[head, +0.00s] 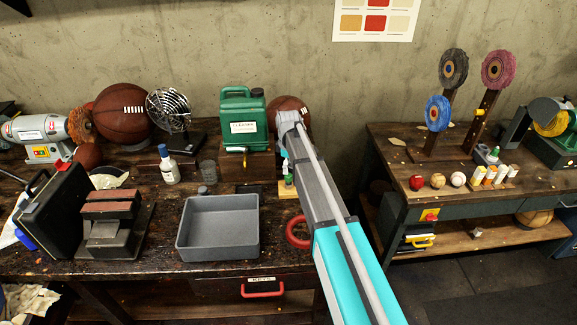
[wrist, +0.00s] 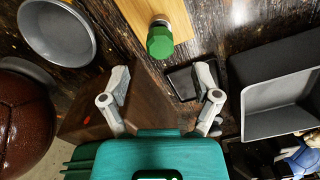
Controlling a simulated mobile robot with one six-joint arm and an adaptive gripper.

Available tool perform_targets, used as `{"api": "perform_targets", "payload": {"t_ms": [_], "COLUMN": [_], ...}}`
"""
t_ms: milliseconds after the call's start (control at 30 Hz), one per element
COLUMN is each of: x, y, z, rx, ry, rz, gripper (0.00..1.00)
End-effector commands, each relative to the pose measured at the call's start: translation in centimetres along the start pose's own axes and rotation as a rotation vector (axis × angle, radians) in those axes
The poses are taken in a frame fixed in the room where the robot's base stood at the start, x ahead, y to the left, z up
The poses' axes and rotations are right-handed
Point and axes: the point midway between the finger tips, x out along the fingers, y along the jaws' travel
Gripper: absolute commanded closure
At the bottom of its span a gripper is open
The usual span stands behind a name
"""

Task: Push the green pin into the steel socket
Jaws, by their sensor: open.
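The green pin (wrist: 160,42) shows in the wrist view as a green faceted head at top centre. The steel socket (wrist: 160,20) shows as a small metal collar right by the head, on a light wooden board (wrist: 135,12). I cannot tell how deep the pin sits. In the head view the pin (head: 288,181) is a small green spot beside my arm, on the board. My gripper (wrist: 165,92) is open and empty in the wrist view, its fingers spread apart below the pin in the picture, not touching it. The head view mostly hides the gripper behind my arm.
A green canister (head: 243,117) stands on a brown block (head: 247,166) close to my gripper. A grey tray (head: 217,250) lies in front, with a white bottle (head: 168,165) behind it. A basketball (wrist: 22,118) and a grey bowl (wrist: 62,30) are left in the wrist view.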

Motion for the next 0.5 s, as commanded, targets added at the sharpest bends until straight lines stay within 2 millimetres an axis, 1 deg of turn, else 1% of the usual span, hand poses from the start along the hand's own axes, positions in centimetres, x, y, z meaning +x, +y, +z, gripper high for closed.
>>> {"api": "perform_targets", "payload": {"t_ms": [33, 300, 500], "x": [-0.9, -3.1, -3.5], "y": [0.0, 0.0, -1.8], "z": [0.0, 0.0, 2.5], "rx": [0.0, 0.0, 0.001], "ry": [0.0, 0.0, 0.0], "rz": [0.0, 0.0, 0.0], "gripper": [0.2, 0.2, 0.2]}}
